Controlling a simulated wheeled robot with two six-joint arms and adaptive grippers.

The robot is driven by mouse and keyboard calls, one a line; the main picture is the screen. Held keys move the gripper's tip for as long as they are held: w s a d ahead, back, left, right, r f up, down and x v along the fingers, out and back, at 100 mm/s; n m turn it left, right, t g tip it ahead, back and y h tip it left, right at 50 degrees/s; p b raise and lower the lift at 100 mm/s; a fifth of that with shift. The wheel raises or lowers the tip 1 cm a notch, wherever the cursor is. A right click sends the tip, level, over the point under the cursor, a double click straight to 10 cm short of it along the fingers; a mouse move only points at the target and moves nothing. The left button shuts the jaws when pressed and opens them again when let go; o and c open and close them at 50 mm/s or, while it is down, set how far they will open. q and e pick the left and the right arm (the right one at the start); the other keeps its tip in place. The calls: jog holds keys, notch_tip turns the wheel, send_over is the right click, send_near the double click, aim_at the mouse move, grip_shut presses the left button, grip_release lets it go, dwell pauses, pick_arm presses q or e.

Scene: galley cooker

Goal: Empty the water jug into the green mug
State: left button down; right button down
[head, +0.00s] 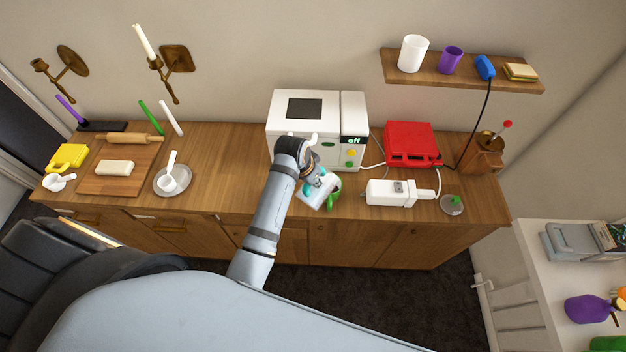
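My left gripper (318,184) is in front of the white microwave, near the counter's front edge. It appears shut on a pale jug (312,196), which looks tilted. The green mug (334,200) is just right of the jug, close against it in the picture. The gripper and jug cover part of the mug. I cannot see into either vessel or make out any water. My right gripper is not in view.
The white microwave (284,126) stands behind the gripper. A white device (385,193) with a cord and a red appliance (409,139) are to the right. A grey saucer (186,187) is to the left. The counter (225,165) between saucer and arm is clear.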

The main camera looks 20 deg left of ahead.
pick_arm(q)
jog(key=shift+w+r, duration=0.1)
jog(key=shift+w+d+g, duration=0.15)
jog(key=shift+w+g, duration=0.2)
jog(key=shift+g, duration=0.25)
jog(key=shift+r+y, duration=0.1)
jog(key=shift+y, duration=0.2)
dwell(1.9)
jog(key=shift+w+d+g, duration=0.1)
jog(key=shift+w+g, duration=0.2)
jog(key=shift+g, duration=0.1)
dwell(1.6)
jog(key=shift+w+a+m+g, duration=0.2)
jog(key=shift+w+m+g, duration=0.2)
jog(key=shift+w+m, duration=0.15)
dwell(1.0)
jog(key=shift+w+d+n+g+y, duration=0.15)
jog(key=shift+d+n+g+y, duration=0.2)
jog(key=shift+d+n, duration=0.2)
